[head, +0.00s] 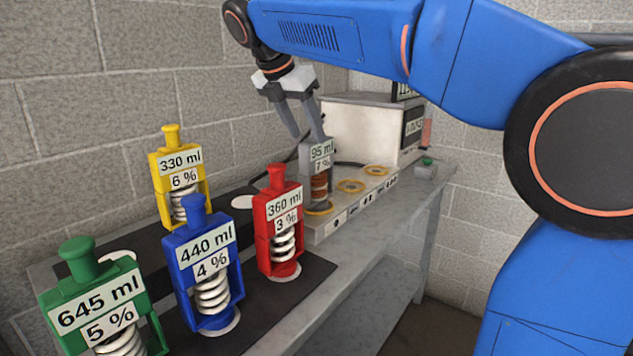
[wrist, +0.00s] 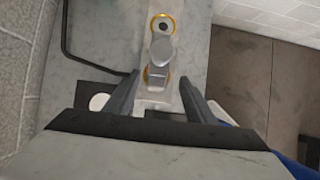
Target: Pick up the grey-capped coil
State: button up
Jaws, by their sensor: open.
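The grey-capped coil (head: 318,172) stands upright on the near end of a pale socket strip. It has a grey frame, a copper-coloured coil and a label reading 95 ml, 7%. My gripper (head: 308,137) is open and empty, pointing down at the coil's top. In the head view one finger overlaps the coil's top edge; I cannot tell whether they touch. In the wrist view the grey cap (wrist: 162,48) shows just ahead of and between the fingers of my gripper (wrist: 160,80). The coil's lower part is hidden there.
The socket strip (head: 340,207) has empty yellow-ringed sockets. A white box (head: 362,128) stands behind, near the block wall.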

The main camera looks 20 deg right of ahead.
aim_at(317, 157)
jog(key=x, duration=0.9)
jog(key=shift+w+d+f, duration=0.15)
jog(key=shift+w+f, duration=0.15)
jog(key=shift+c, duration=0.6)
grip_shut()
